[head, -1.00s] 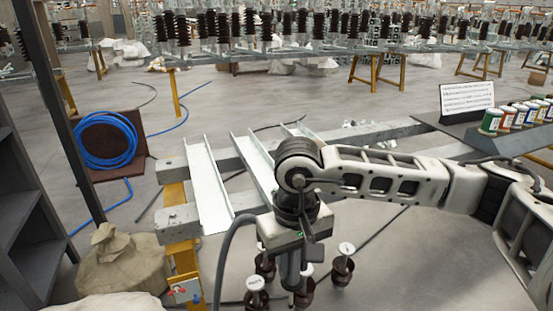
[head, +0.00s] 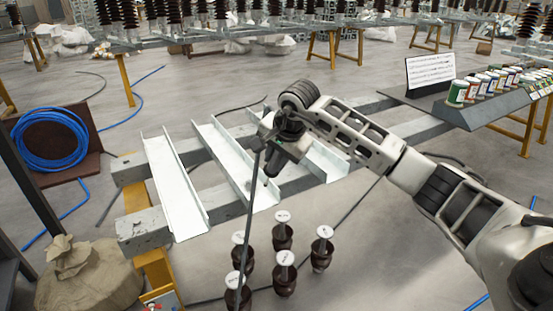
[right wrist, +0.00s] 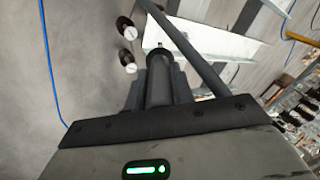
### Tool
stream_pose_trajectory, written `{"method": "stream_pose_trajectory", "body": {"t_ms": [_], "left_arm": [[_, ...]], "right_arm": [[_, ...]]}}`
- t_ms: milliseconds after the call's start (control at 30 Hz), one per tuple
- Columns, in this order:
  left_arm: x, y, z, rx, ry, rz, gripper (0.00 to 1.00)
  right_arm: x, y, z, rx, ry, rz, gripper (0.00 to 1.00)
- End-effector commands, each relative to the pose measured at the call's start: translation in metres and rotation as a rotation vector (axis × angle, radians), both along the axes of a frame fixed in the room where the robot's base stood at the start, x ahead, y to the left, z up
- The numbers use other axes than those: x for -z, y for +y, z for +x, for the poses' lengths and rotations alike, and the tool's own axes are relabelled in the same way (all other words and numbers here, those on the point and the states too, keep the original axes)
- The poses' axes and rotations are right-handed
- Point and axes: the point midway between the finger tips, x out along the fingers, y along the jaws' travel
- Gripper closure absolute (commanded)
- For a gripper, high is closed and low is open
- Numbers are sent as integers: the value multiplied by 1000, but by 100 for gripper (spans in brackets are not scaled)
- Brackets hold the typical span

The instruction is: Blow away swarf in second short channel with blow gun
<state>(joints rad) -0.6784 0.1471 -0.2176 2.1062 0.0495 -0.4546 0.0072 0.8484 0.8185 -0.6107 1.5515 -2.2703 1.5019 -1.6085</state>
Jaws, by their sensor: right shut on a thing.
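Several pale metal channels lie across two grey beams in the head view: a left one (head: 172,188), a middle one (head: 222,150) and a right one (head: 326,162). My right gripper (head: 274,164) is over the right side of the middle channel, pointing down. It is shut on the dark blow gun (right wrist: 158,82), whose round body shows between the fingers in the right wrist view. A dark hose (head: 247,220) hangs from it toward the front. A channel (right wrist: 205,38) shows beyond the blow gun's tip. I cannot make out swarf. My left gripper is out of view.
Several brown insulators (head: 284,272) stand in front of the beams. A tied sack (head: 82,275) and a blue hose coil (head: 50,140) are at left. A rack of paint cans (head: 490,85) and a sign (head: 430,70) stand at right.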

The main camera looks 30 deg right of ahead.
Motion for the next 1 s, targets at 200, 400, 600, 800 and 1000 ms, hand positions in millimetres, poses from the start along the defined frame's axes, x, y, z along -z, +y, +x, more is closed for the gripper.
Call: {"method": "stream_pose_trajectory", "body": {"t_ms": [200,400,600,800,1000], "left_arm": [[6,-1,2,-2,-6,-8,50],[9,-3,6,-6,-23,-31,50],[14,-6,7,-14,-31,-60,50],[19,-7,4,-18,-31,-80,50],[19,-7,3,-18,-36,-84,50]], "right_arm": [[11,-2,5,14,-7,1,98],[30,-2,13,11,-5,2,98],[48,-3,22,10,-6,2,98],[62,-4,30,11,-5,0,98],[69,-4,34,10,-5,0,98]]}}
